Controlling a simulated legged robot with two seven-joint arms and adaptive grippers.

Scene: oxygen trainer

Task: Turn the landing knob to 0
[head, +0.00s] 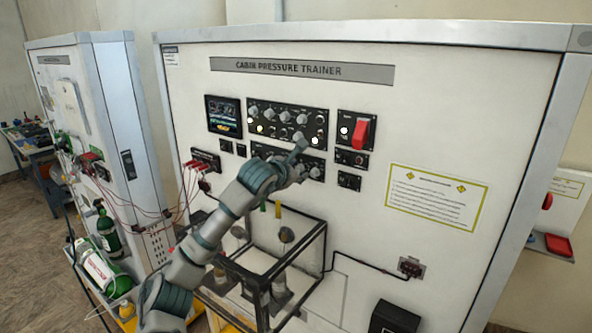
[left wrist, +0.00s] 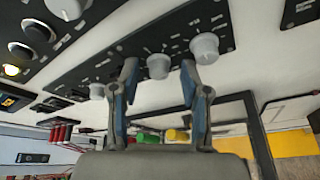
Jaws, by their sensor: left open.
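The lower knob panel (head: 262,150) is on the white trainer front, partly hidden behind my left gripper (head: 301,150) in the head view. In the left wrist view my left gripper (left wrist: 159,76) is open, its two blue-grey fingers pointing at this panel. A pale round knob (left wrist: 158,66) shows between the fingertips; contact cannot be told. Another pale knob (left wrist: 205,48) is right of the fingers, and a third (left wrist: 97,91) is to their left. The labels are too small to read, so I cannot tell which is the landing knob. My right gripper is in neither view.
An upper panel (head: 284,117) with several knobs and lights sits just above. A red switch (head: 362,131) is to its right and a screen (head: 224,116) to its left. A clear framed box (head: 318,247) juts out below my arm. Red leads (head: 181,212) hang at left.

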